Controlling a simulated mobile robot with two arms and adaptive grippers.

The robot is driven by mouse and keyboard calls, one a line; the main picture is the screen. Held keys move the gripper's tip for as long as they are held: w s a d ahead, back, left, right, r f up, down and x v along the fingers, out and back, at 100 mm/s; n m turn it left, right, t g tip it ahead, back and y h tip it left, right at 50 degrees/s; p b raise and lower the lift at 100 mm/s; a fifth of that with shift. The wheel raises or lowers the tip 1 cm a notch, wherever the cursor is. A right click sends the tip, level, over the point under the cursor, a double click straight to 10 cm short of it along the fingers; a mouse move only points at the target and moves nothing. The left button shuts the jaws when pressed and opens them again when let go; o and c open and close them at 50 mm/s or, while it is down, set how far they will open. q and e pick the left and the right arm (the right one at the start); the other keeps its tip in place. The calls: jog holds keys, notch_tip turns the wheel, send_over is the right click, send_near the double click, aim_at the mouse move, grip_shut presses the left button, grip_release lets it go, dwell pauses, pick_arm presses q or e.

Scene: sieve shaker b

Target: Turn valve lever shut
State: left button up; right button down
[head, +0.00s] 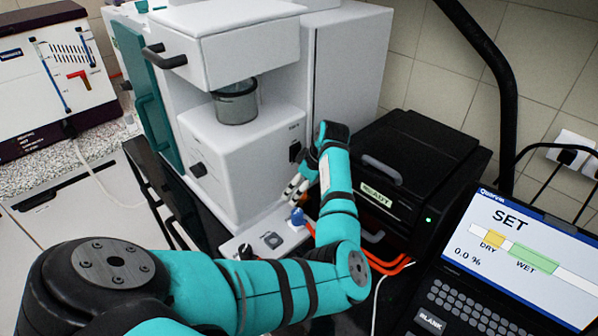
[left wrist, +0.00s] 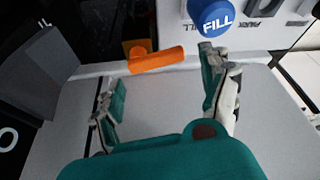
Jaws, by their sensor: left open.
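An orange lever (left wrist: 157,60) with a rounded end shows in the left wrist view, lying crosswise close to a pale grey surface. I take it for the valve lever; in the head view I cannot make it out clearly. My left gripper (left wrist: 163,72) is open, with one finger to each side of the lever. I cannot tell whether either finger touches it. In the head view the left gripper (head: 293,187) points down beside the white machine, near a blue knob (head: 297,216). My right gripper is not in view.
The blue knob marked FILL (left wrist: 212,15) is close to the right finger. A black box unit (head: 440,165) stands right of my forearm, with orange hoses (head: 388,266) in front. A laptop-like display (head: 525,240) is at the right. The white machine (head: 245,150) holds a metal cup (head: 236,104).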

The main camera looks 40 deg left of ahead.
pick_arm(q)
jog(key=shift+w+x, duration=0.2)
jog(key=shift+x, duration=0.8)
jog(key=shift+a+f, duration=0.15)
jog(key=shift+f, duration=0.05)
jog(key=shift+s, duration=0.1)
jog(key=c, duration=0.9)
jog(key=shift+r+m+p, duration=0.2)
jog(key=shift+m+p, duration=0.1)
jog(key=shift+p, duration=0.5)
jog(key=shift+c, duration=0.2)
jog(key=shift+a+m, duration=0.1)
jog(key=shift+m, duration=0.2)
jog(key=shift+f, duration=0.1)
jog(key=o, duration=0.9)
jog(key=shift+o, duration=0.2)
jog(key=v, duration=1.2)
jog(key=shift+s, duration=0.2)
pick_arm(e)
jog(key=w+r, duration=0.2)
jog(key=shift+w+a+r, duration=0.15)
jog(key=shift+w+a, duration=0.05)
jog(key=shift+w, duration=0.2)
pick_arm(q)
jog(key=shift+f, duration=0.1)
